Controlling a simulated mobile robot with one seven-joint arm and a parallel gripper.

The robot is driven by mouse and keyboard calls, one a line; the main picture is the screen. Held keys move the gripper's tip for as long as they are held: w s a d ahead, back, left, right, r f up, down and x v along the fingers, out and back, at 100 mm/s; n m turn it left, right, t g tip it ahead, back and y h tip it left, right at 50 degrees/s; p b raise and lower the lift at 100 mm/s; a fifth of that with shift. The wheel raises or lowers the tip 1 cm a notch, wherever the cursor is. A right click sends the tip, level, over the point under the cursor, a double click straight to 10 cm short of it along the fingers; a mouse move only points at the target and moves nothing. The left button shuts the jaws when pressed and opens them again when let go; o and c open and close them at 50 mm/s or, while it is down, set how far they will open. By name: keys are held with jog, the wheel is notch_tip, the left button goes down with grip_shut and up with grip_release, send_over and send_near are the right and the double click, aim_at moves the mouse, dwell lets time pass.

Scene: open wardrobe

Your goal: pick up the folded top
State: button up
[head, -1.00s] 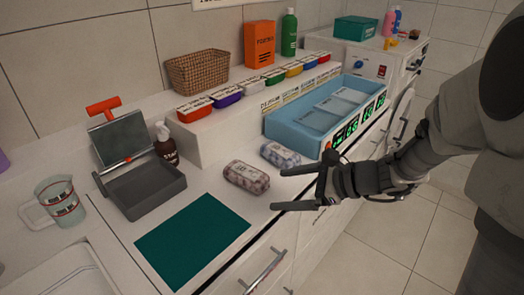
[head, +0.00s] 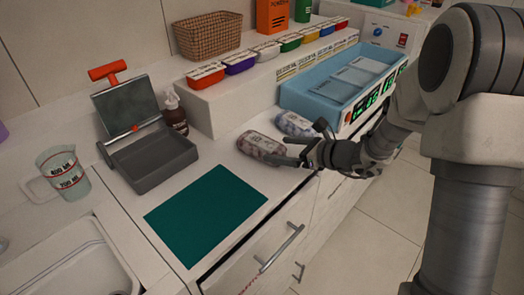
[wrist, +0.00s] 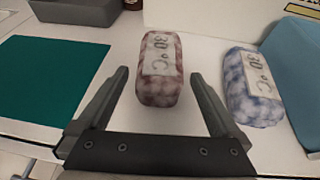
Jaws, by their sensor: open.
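No plainly recognisable folded top shows. A reddish-brown and white mottled bundle (head: 260,144) with a "30 °C" label lies on the white counter; I cannot tell if it is folded cloth. It also shows in the wrist view (wrist: 161,70). A similar blue and white bundle (head: 293,123) lies to its right, also in the wrist view (wrist: 250,88). My gripper (head: 286,150) is open and empty at the near end of the reddish bundle. In the wrist view its fingertips (wrist: 160,75) frame that bundle on both sides, with gaps showing.
A teal mat (head: 206,214) lies left of the bundles. Behind it are a grey tray (head: 152,166), a brown bottle (head: 174,112) and a raised shelf (head: 225,100) with coloured containers. A blue basin (head: 310,97) stands right. A measuring jug (head: 66,172) is far left. A drawer handle (head: 280,247) sticks out in front.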

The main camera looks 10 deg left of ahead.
aim_at(262, 147)
jog(key=b+x, duration=0.1)
jog(key=x, duration=0.6)
jog(key=shift+a+f, duration=0.2)
jog(key=shift+a, duration=0.05)
jog(key=shift+c, duration=0.2)
jog(key=shift+r, duration=0.1)
jog(key=c, duration=1.2)
